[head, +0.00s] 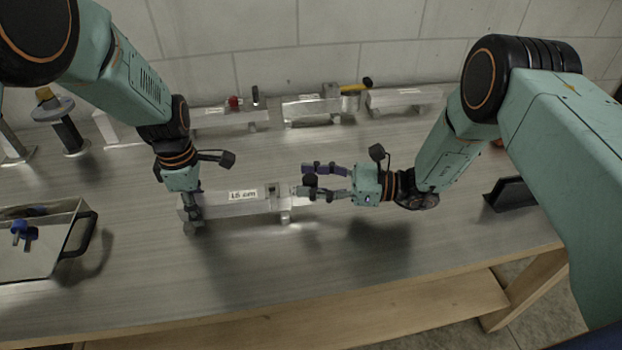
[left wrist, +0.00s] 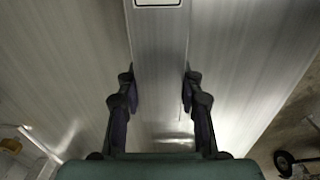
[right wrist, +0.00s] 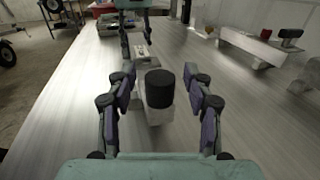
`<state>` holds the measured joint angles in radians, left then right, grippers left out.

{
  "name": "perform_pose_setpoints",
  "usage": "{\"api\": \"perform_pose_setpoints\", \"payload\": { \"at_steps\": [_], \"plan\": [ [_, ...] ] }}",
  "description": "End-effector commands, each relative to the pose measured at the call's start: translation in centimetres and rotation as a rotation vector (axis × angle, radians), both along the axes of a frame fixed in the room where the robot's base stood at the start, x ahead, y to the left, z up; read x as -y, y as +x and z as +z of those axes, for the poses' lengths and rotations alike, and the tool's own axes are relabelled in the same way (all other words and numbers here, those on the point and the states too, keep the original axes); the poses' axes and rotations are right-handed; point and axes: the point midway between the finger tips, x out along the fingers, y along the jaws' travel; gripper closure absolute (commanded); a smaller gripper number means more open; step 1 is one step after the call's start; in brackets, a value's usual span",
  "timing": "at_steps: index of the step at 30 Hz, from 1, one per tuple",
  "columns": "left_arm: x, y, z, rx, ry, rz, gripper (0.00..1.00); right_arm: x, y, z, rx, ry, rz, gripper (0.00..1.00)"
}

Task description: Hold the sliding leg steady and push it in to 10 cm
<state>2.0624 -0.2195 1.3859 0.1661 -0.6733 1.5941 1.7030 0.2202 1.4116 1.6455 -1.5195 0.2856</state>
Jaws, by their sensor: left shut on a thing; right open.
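The sliding leg unit is a horizontal aluminium profile (head: 235,208) with a white label, lying along the middle of the bench in the head view. My left gripper (head: 193,212) is shut on the left part of the profile from above; in the left wrist view its fingers (left wrist: 160,90) sit on both sides of the metal body (left wrist: 160,45). At the right end is a dark round cap (right wrist: 160,88), seen end-on in the right wrist view. My right gripper (right wrist: 160,105) is open, its fingers on either side of the cap with gaps visible. It also shows in the head view (head: 312,182).
A metal box with a black handle (head: 45,240) stands at the left. More aluminium units (head: 310,108), some with red or yellow parts, stand along the back. A black angled holder (head: 510,194) lies at the right. The bench front is clear.

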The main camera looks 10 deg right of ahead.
Motion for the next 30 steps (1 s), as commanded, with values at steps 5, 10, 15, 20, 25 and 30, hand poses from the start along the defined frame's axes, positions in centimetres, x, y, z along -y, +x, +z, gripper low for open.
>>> {"api": "perform_pose_setpoints", "payload": {
  "at_steps": [5,10,15,20,25,30],
  "plan": [
    [0.00,0.07,0.07,0.002,0.000,0.000,1.00,-0.39,0.11,-0.01,0.000,0.000,0.000,0.48],
    [0.00,0.07,0.07,0.002,0.000,0.000,1.00,-0.38,0.11,-0.01,0.000,0.000,0.000,0.48],
    [0.00,0.07,0.07,0.002,0.000,0.000,1.00,-0.36,0.10,-0.01,0.000,0.000,0.000,0.63],
    [0.00,0.07,0.07,0.002,0.000,0.000,1.00,-0.34,0.11,-0.01,0.000,0.000,0.000,0.76],
    [-0.01,0.07,0.07,0.002,0.000,0.000,1.00,-0.35,0.10,-0.01,0.000,0.000,0.000,0.91],
    [-0.01,0.07,0.07,0.002,0.000,0.000,1.00,-0.35,0.10,-0.01,0.000,0.000,0.000,1.00]
  ]
}}
